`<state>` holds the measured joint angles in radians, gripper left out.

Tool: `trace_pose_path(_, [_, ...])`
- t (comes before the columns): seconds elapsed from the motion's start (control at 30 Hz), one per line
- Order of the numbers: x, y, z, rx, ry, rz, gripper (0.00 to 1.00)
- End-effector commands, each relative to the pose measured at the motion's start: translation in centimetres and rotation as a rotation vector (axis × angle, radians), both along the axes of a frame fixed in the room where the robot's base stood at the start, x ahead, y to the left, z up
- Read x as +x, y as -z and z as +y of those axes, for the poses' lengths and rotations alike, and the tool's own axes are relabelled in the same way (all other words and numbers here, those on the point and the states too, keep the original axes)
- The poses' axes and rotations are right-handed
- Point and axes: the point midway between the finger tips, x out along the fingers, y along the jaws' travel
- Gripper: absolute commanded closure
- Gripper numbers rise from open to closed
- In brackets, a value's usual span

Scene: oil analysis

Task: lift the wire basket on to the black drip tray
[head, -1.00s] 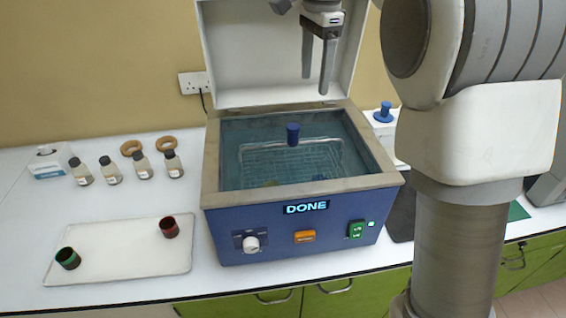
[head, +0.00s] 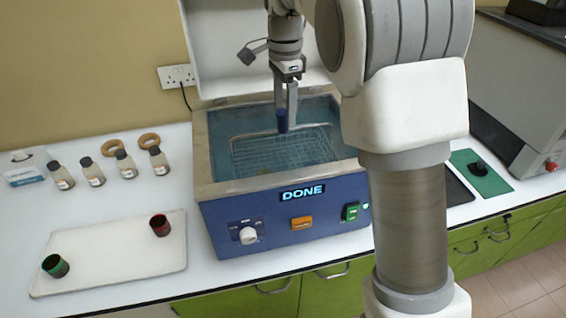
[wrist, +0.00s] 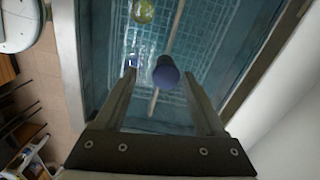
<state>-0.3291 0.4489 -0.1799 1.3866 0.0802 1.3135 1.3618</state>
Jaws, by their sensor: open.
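The wire basket (head: 262,156) sits in the liquid of the blue bath (head: 278,228); its mesh also shows in the wrist view (wrist: 210,35). My gripper (head: 287,124) is open, pointing down at the handle. In the wrist view the blue handle knob (wrist: 166,72) appears between the fingertips of my gripper (wrist: 160,76), with no clear grip on it. The black drip tray (head: 457,190) lies right of the bath, partly hidden behind my arm.
The bath's raised lid (head: 222,50) stands behind my gripper. A white tray (head: 110,262) with a green cup (head: 55,266) and a red cup (head: 160,226) lies left. Several bottles (head: 92,172) stand behind it. A green mat (head: 482,172) lies right of the drip tray.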

Motion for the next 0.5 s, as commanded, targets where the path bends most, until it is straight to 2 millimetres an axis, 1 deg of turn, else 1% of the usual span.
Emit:
trace_pose_path(0.03, [0.0, 0.5, 0.0, 0.0, 0.0, 0.001, 0.28])
trace_pose_path(0.23, [0.1, 1.8, 0.1, -0.001, -0.001, 0.002, 0.28])
trace_pose_path(0.4, [0.7, 4.3, 0.3, -0.001, -0.001, 0.004, 0.28])
trace_pose_path(0.5, [0.6, 5.6, 0.3, 0.0, -0.001, 0.003, 0.28])
